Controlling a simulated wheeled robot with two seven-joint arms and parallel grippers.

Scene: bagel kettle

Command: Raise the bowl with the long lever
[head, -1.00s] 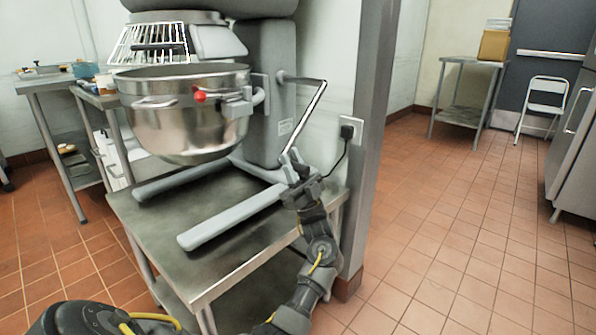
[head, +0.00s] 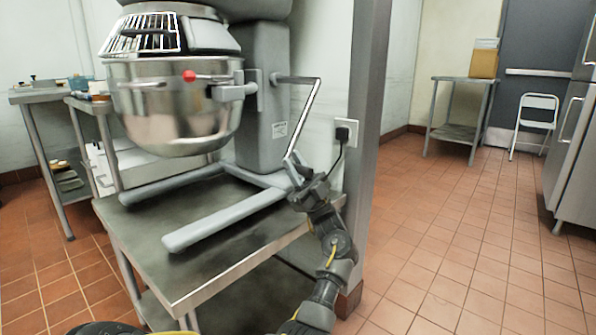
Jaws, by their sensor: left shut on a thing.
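The steel mixing bowl (head: 172,115) hangs on the grey stand mixer (head: 264,100), close under the wire guard (head: 146,34) and well above the mixer's base legs. The long lever (head: 305,118) sticks out from the column's right side and bends down toward the table. My left gripper (head: 298,176) is shut on the lever's lower end, at the right of the mixer's base. My right gripper is not in view.
The mixer stands on a steel table (head: 240,245). A door post (head: 365,130) and a wall outlet with a plug and cord (head: 344,132) are close right of the lever. A side table with a box (head: 484,60) and a white folding chair (head: 536,120) are farther back. The tiled floor at right is clear.

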